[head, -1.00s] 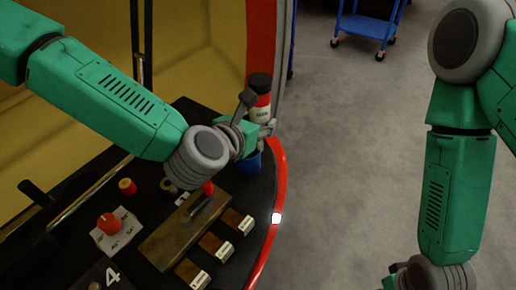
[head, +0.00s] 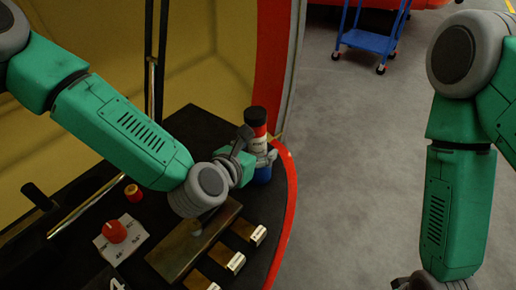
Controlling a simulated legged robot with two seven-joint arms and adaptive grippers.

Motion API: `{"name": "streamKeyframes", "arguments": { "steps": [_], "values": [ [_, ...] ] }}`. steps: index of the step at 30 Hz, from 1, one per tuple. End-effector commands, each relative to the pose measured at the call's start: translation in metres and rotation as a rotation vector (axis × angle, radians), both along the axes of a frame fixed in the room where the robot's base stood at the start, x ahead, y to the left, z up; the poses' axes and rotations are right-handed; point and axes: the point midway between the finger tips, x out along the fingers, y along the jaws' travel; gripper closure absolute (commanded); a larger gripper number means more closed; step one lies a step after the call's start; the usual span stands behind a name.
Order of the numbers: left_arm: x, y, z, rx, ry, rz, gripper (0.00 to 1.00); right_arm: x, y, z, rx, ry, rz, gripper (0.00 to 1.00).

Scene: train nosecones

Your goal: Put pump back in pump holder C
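The pump (head: 259,143) is a small upright cylinder with a black top, a red band and a pale label. It stands near the right edge of the dark console. My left gripper (head: 257,155) is shut on its middle, with a finger on each side. A blue cup-like part (head: 263,173) shows directly below the pump and the fingers; it looks like a holder. Whether the pump's lower end is inside it is hidden by the gripper. No holder letter can be read. My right arm hangs at the right; its gripper is out of view.
The dark console (head: 200,125) has a red knob (head: 116,231), a smaller red-and-yellow button (head: 132,192), a brass lever plate (head: 180,252) and several small labelled blocks (head: 248,231). A red rim (head: 290,190) edges it. Grey floor and a blue cart (head: 368,42) lie beyond.

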Motion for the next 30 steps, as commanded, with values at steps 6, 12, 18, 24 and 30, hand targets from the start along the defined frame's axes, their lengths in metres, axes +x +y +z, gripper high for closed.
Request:
{"name": "streamKeyframes", "arguments": {
  "steps": [6,12,18,24,30],
  "values": [
    [-0.013,0.002,0.007,0.005,0.002,-0.001,0.44,0.0,0.0,0.004,0.0,0.0,0.001,0.38],
    [-0.048,0.018,0.025,0.007,0.002,-0.002,0.44,0.0,0.0,0.012,0.0,0.0,0.0,0.38],
    [-0.079,0.038,0.039,0.003,0.002,-0.001,0.44,0.0,0.0,0.018,0.0,0.0,0.0,0.38],
    [-0.095,0.048,0.046,0.002,-0.001,0.0,0.44,0.0,0.0,0.02,0.0,0.0,0.0,0.38],
    [-0.097,0.046,0.048,0.006,-0.002,-0.001,0.44,0.0,0.0,0.02,0.0,0.0,0.0,0.38]
  ]
}}
